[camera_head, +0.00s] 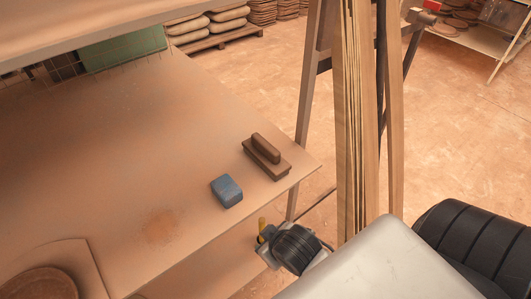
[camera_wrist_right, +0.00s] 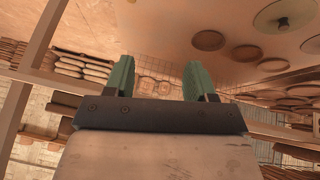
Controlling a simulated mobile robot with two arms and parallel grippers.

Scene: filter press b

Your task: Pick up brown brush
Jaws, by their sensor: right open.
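The brown brush (camera_head: 260,161) lies on the brown table near its right corner, with its raised handle block on top. A blue block (camera_head: 227,191) sits just in front of it and to the left, with a small gap. My right gripper (camera_wrist_right: 161,80) shows in the right wrist view with two green fingers spread apart and nothing between them. In the head view my right arm comes in from the lower right and ends beyond the table's front edge, apart from the brush. Its fingertips cannot be made out there. My left gripper is not in view.
The table top (camera_head: 120,130) is mostly clear left of the brush. A round brown piece (camera_head: 40,284) lies at the lower left. Upright wooden slats (camera_head: 355,110) stand just right of the table corner. A green box (camera_head: 122,48) is at the back left.

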